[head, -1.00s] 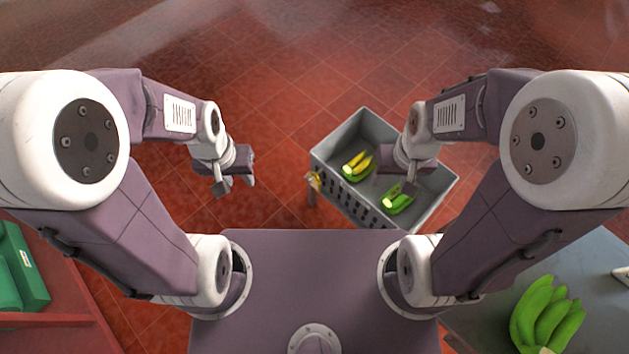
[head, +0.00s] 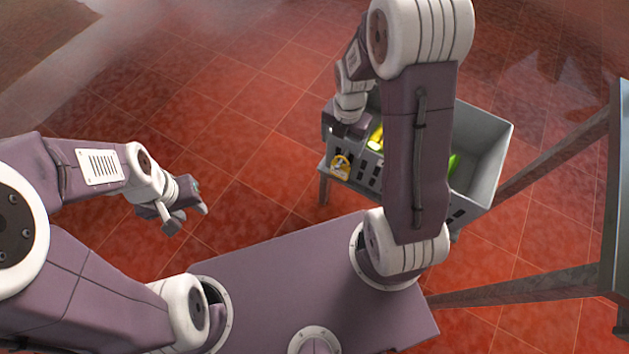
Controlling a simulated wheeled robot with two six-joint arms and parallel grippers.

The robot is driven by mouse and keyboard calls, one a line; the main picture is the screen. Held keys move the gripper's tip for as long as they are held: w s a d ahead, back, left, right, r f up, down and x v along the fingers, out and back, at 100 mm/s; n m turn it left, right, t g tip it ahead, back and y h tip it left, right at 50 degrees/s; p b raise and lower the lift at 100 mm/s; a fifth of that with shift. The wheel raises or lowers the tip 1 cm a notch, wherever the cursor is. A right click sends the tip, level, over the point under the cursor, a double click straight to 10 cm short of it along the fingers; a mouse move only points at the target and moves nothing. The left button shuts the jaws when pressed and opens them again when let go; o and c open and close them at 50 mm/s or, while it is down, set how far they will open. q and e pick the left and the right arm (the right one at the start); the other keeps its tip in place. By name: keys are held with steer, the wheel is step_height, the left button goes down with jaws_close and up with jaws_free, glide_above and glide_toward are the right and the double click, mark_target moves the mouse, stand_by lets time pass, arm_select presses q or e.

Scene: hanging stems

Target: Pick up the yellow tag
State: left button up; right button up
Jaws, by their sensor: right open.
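The yellow tag (head: 341,166) hangs at the left corner of the grey crate (head: 488,160), against its outer front side. My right gripper (head: 338,129) is just above the tag, beside the crate's rim, open and apart from it. Its fingertips are hard to make out. My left gripper (head: 187,216) is open and empty over the bare floor, well to the left of the crate.
The crate stands on a low stand and holds yellow and green bananas (head: 376,137), partly hidden by my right arm. A table (head: 621,250) with metal legs stands at the right edge. The red tiled floor at left is clear.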

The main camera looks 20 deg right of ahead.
steer(key=b, duration=0.2)
glide_above(340, 169)
steer(key=d, duration=0.1)
steer(key=f, duration=0.5)
steer(key=shift+w+d+f, duration=0.1)
steer(key=shift+w+f, duration=0.05)
steer(key=shift+w, duration=0.25)
steer(key=shift+s+d, duration=0.1)
step_height(340, 169, down, 4)
steer(key=shift+r+b, duration=0.15)
steer(key=shift+b, duration=0.9)
steer(key=f+b, duration=0.1)
steer(key=f, duration=0.1)
steer(key=a+f+b, duration=0.1)
steer(key=f+b, duration=0.1)
steer(key=shift+f+b, duration=0.2)
steer(key=shift+b, duration=0.1)
steer(key=shift+f, duration=0.4)
arm_select(q)
step_height(340, 169, down, 10)
steer(key=shift+s+d, duration=0.15)
steer(key=shift+d, duration=0.05)
arm_select(e)
steer(key=shift+r, duration=0.15)
steer(key=c, duration=1.4)
